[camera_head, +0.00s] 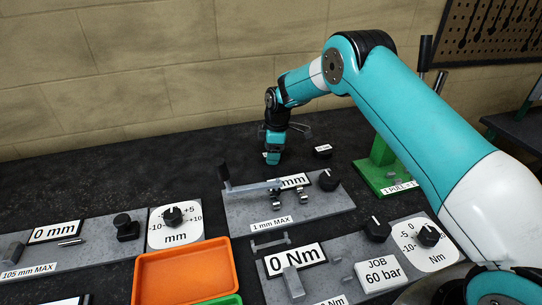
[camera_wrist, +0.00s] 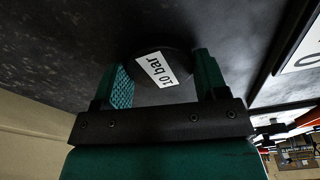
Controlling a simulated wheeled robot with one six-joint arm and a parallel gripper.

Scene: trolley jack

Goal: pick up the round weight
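The round weight (camera_wrist: 150,52) is a dark disc with a white label reading "10 bar". In the wrist view it lies on the black bench top between and just beyond the two green fingers of my gripper (camera_wrist: 162,64). The fingers are wide apart, one on each side of the disc; I cannot tell whether either touches it. In the head view my gripper (camera_head: 271,157) is low over the bench, behind the middle grey panel, and mostly hides what is under it. A similar dark piece with a white label (camera_head: 322,151) lies to its right.
The "1 mm MAX" panel (camera_head: 250,213) with a lever and knob stands in front of my gripper. A green stand (camera_head: 378,168) is to the right. An orange tray (camera_head: 185,272) is at the front. The bench left of the gripper is clear, with a brick wall behind.

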